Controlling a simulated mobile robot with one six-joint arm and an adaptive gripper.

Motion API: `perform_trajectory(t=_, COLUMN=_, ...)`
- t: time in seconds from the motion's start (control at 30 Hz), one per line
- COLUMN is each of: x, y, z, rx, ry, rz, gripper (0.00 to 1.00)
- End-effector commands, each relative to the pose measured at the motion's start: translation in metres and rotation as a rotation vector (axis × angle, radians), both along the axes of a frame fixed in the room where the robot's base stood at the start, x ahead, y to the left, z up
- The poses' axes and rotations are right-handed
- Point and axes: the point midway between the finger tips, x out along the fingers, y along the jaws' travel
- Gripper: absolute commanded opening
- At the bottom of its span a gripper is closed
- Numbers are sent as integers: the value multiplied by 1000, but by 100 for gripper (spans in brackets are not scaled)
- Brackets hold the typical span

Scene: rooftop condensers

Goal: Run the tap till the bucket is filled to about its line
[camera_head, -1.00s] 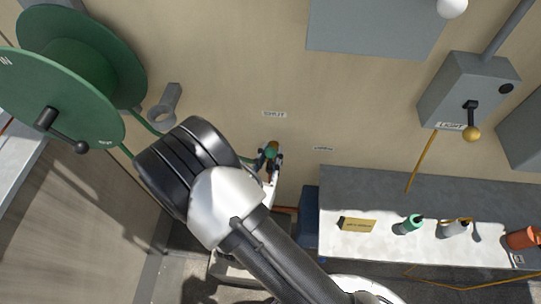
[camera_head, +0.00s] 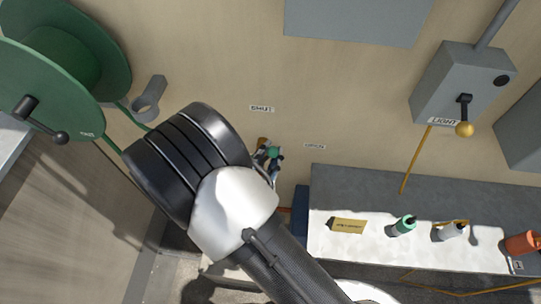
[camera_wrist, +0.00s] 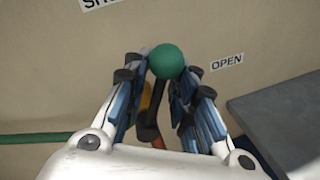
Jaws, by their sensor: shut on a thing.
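The tap's round green knob (camera_wrist: 167,61) sits between my fingertips in the wrist view, and my gripper (camera_wrist: 166,72) is shut on it. The knob (camera_head: 272,152) also shows small in the head view, below and between the SHUT label (camera_head: 262,108) and the OPEN label (camera_head: 314,146). Brass tap body (camera_wrist: 146,97) shows behind the fingers, with a dark lever below the knob. The spout is hidden by my gripper. I cannot make out the bucket, its line or any water; my arm covers the area below the tap.
A green hose reel (camera_head: 60,65) hangs at the left, its hose passing behind my arm. A bench (camera_head: 420,190) at the right holds a green-capped bottle (camera_head: 403,226), a grey bottle (camera_head: 450,231) and an orange can (camera_head: 522,243). A grey LIGHT switch box (camera_head: 462,85) is above it.

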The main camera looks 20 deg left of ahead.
Motion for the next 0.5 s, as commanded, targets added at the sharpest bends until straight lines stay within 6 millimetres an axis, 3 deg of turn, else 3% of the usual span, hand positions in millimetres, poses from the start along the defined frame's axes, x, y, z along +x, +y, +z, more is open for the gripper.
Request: perform_trajectory(t=0.5, x=-2, y=2, z=-5, rx=87, ry=35, rz=0, gripper=0)
